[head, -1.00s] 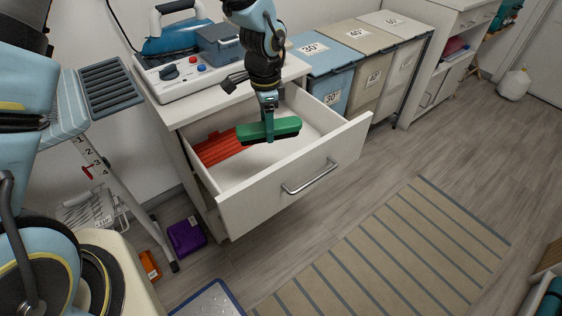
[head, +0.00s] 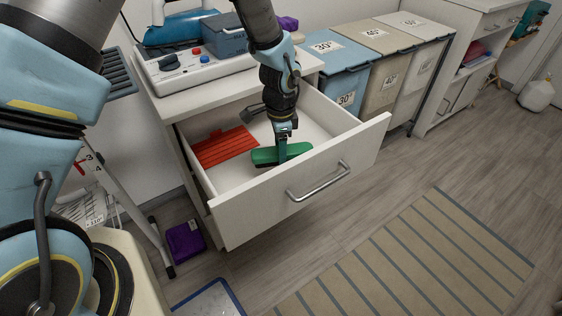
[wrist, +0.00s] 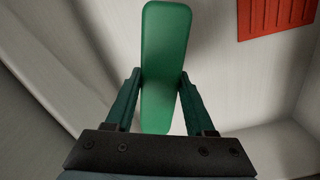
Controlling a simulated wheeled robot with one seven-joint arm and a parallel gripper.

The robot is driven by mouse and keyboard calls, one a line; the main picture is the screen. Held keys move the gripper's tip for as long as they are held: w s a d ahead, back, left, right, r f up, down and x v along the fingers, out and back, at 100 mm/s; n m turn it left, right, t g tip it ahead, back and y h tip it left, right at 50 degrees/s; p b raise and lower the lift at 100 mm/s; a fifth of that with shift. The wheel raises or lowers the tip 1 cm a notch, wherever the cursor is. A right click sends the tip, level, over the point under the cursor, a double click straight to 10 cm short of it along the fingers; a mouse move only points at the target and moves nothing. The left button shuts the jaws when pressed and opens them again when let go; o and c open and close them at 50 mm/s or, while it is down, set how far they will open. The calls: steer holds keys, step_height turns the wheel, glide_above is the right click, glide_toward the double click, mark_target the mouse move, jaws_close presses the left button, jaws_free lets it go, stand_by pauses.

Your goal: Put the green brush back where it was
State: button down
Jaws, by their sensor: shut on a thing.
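The green brush (head: 268,156) is inside the open white drawer (head: 262,209), near its front panel. It also shows in the wrist view (wrist: 166,60), running lengthwise between the two fingers. My gripper (head: 281,156) reaches down into the drawer from above and is shut on the brush. In the wrist view my gripper's fingers (wrist: 159,100) stand on either side of the brush. Whether the brush touches the drawer floor I cannot tell. The brush's underside is hidden.
A red slatted piece (head: 224,147) lies in the drawer's back left; it also shows in the wrist view (wrist: 277,14). A white unit with knobs (head: 196,68) stands on the cabinet top. Labelled bins (head: 343,75) stand to the right. A striped mat (head: 420,262) lies on the floor.

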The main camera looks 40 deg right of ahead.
steer(key=shift+f, duration=2.15)
steer(key=shift+f, duration=0.1)
steer(key=shift+c, duration=1.3)
jaws_free()
step_height(320, 180, up, 12)
steer(key=shift+r+b, duration=0.15)
steer(key=shift+b, duration=0.2)
